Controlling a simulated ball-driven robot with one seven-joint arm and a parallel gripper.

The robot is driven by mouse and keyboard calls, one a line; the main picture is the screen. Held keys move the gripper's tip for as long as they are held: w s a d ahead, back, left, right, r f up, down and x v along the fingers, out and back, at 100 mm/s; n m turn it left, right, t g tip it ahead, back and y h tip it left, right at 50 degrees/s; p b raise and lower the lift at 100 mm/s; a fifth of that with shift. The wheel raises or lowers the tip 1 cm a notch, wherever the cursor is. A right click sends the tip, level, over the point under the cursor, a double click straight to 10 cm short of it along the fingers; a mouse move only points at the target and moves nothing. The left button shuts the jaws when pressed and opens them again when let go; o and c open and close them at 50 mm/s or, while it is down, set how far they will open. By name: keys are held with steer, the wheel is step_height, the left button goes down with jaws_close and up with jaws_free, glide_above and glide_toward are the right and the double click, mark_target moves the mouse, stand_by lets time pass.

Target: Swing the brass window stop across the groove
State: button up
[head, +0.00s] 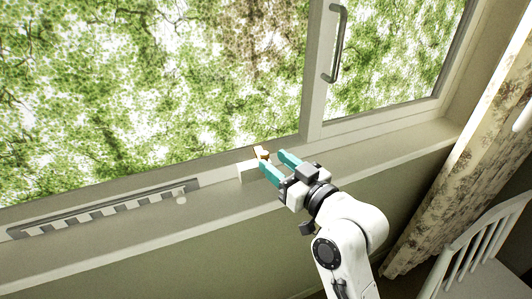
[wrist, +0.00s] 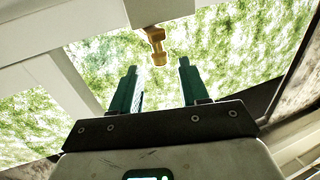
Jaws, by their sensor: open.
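The brass window stop (head: 261,153) is a small golden piece at the sill, beside the lower window frame, just beyond my fingertips. In the wrist view the brass stop (wrist: 156,42) shows a knobbed end pointing down, ahead of and roughly midway between my fingers. My gripper (head: 273,160) has two teal fingers spread apart with nothing between them; they also show in the wrist view (wrist: 158,68). The stop looks apart from both fingers. I cannot make out the groove clearly in either view.
A pale block (head: 249,171) sits on the window sill (head: 226,205) beside the stop. A slotted grille (head: 105,208) lies along the sill at left. A window handle (head: 335,45) is above. A patterned curtain (head: 440,170) and a white chair (head: 485,250) stand at right.

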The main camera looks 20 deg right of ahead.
mark_target(268, 157)
steer(key=shift+x, duration=2.4)
jaws_close()
